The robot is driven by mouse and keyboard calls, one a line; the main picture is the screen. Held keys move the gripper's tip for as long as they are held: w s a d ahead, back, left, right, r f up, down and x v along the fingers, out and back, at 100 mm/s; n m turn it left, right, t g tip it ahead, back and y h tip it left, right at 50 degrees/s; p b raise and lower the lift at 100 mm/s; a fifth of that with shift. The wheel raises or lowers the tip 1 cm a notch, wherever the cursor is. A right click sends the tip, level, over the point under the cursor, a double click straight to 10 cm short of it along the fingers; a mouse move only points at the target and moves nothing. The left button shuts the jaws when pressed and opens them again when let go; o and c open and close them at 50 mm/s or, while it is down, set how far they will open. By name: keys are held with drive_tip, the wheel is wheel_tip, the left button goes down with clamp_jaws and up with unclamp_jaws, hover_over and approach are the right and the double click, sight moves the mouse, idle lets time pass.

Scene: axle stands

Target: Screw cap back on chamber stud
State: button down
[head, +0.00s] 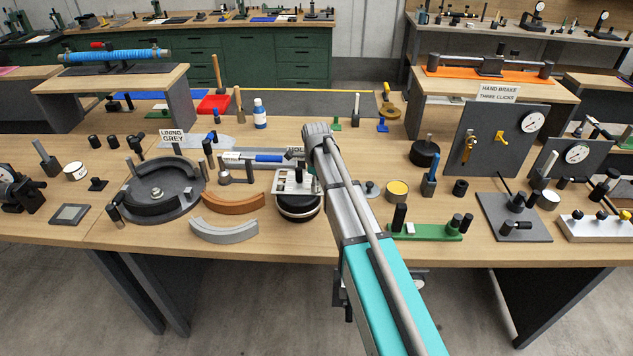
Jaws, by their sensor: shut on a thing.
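My gripper (295,181) is at the end of my arm, left of the picture's middle. It points down over a low round black body (299,207) with a pale band, which looks like the chamber. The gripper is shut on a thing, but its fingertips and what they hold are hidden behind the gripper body. I cannot pick out the cap or the stud under it. I cannot tell whether the held thing touches the round body. Another black round body (425,153) with an upright pin stands apart to the right.
Curved brake shoes, one copper-coloured (233,202) and one grey (224,231), lie close left, by a dark drum plate (166,188). A yellow-topped tin (397,190) and green fixture (427,231) stand right. A blue-labelled cylinder (253,158) lies behind. The bench front edge is near.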

drive_tip(key=shift+m, duration=0.3)
drive_tip(key=shift+c, duration=0.9)
unclamp_jaws()
